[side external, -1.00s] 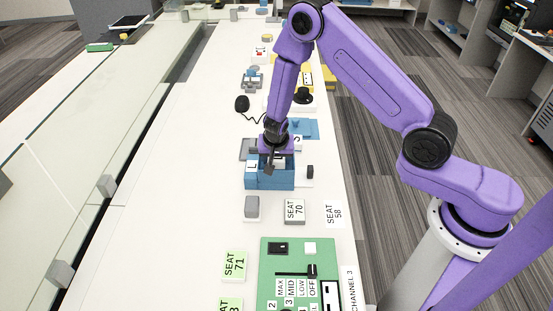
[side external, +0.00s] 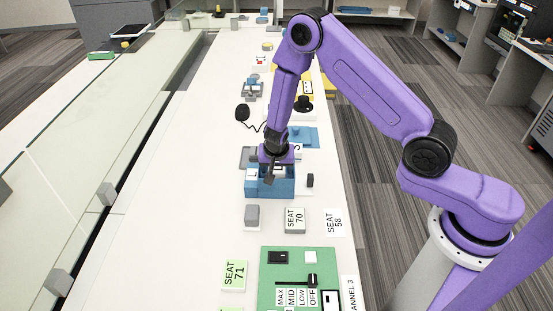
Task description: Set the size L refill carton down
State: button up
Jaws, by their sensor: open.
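A blue box (side external: 280,188) with a white "L" label (side external: 252,175) stands on the white bench, below my arm. My gripper (side external: 270,174) points down at this box, with its dark fingers over or just inside the box's open top. The gripper is open. The fingers and the gripper body cover much of the box's inside, so I cannot make out a separate refill carton or whether the fingers touch anything.
A blue piece (side external: 305,135) with an "S" label lies just behind. A small black block (side external: 310,181) is right of the box. A grey block (side external: 252,215), a "SEAT 70" tag (side external: 295,219) and a green panel (side external: 290,262) lie in front. The bench's left is clear.

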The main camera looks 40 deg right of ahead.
jog(key=v, duration=1.2)
jog(key=a+r+n+t+y, duration=0.3)
jog(key=a+r+n+y, duration=0.25)
jog(key=a, duration=0.35)
jog(key=s+a+r+n+g+y, duration=0.35)
jog(key=s+a+r+n, duration=0.2)
jog(key=s, duration=0.35)
jog(key=s+d+r+n+g+h, duration=0.1)
jog(key=s+d+n+g, duration=0.15)
jog(key=s, duration=0.45)
jog(key=s+d+r+n+g, duration=0.1)
jog(key=s+d+n, duration=0.1)
jog(key=s+n, duration=0.35)
jog(key=s+d+n+t+h, duration=0.1)
jog(key=s+d+h, duration=0.3)
jog(key=s+d, duration=0.5)
jog(key=d+n, duration=0.1)
jog(key=d, duration=0.2)
jog(key=shift+s+r+n, duration=0.15)
jog(key=shift+r+n, duration=0.1)
jog(key=shift+n, duration=0.05)
